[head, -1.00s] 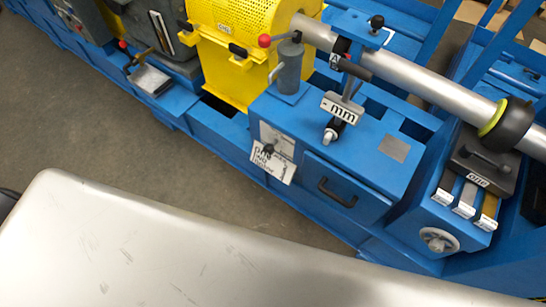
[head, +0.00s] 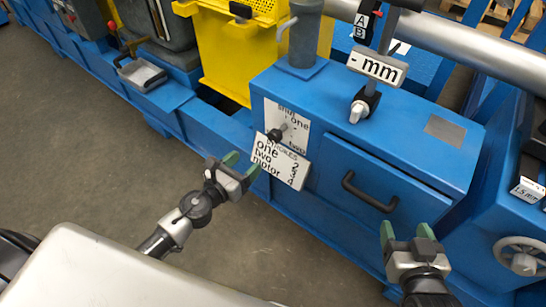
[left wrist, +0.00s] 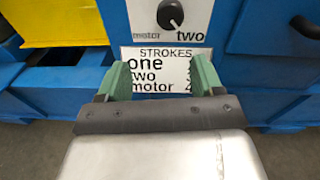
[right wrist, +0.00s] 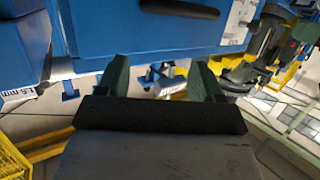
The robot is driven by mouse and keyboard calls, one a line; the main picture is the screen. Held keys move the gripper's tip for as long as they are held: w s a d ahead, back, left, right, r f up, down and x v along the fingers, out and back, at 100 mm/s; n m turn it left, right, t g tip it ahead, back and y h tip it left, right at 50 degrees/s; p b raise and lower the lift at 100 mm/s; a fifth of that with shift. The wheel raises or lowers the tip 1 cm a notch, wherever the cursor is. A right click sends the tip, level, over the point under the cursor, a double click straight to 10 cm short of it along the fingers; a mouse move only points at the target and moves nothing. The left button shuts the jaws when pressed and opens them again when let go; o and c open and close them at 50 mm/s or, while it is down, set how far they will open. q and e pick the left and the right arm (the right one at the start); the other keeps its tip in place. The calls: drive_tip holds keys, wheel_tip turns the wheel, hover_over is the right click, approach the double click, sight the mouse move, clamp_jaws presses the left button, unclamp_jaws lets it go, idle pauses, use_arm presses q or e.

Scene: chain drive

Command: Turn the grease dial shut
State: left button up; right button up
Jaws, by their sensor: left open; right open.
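The grease dial is a black knob (head: 275,135) on a white plate (head: 290,112) on the blue cabinet's front. Part of the plate's lettering shows, including "one" and "two". In the left wrist view the knob (left wrist: 170,14) is at the top edge, above "motor" and "two"; I cannot tell its exact setting. My left gripper (head: 242,168) is open and empty, below and left of the dial, in front of the "STROKES" card (head: 278,163). In the left wrist view its fingers (left wrist: 157,72) flank that card. My right gripper (head: 406,236) is open and empty, below the drawer.
The drawer handle (head: 368,193) sticks out right of the dial. A handwheel (head: 520,256) is at the right. A bare metal surface (head: 90,275) fills the lower left.

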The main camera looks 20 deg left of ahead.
sight(272, 140)
use_arm(q)
drive_tip(key=w+d, duration=0.1)
drive_tip(key=w+d+r+m, duration=0.1)
drive_tip(key=w, duration=0.1)
drive_tip(key=w+d+m, duration=0.1)
drive_tip(key=w, duration=0.1)
drive_tip(key=shift+w+r+h+p, duration=0.2)
drive_tip(key=shift+w+h+p, duration=0.1)
drive_tip(key=shift+h, duration=0.1)
drive_tip(key=x, duration=0.3)
drive_tip(key=shift+w+d+f, duration=0.1)
drive_tip(key=shift+w+d, duration=0.05)
drive_tip(key=shift+w, duration=0.2)
drive_tip(key=shift+w+d, duration=0.2)
drive_tip(key=shift+w, duration=0.3)
use_arm(e)
drive_tip(key=shift+s+d+f+g+h, duration=0.15)
drive_tip(key=shift+s+d+f+g, duration=0.15)
drive_tip(key=shift+s+g, duration=0.3)
drive_tip(key=shift+s+d+f+g+h, duration=0.15)
drive_tip(key=shift+s+d+f+g, duration=0.2)
drive_tip(key=shift+s, duration=0.3)
drive_tip(key=shift+a+r, duration=0.1)
use_arm(q)
drive_tip(key=c, duration=0.9)
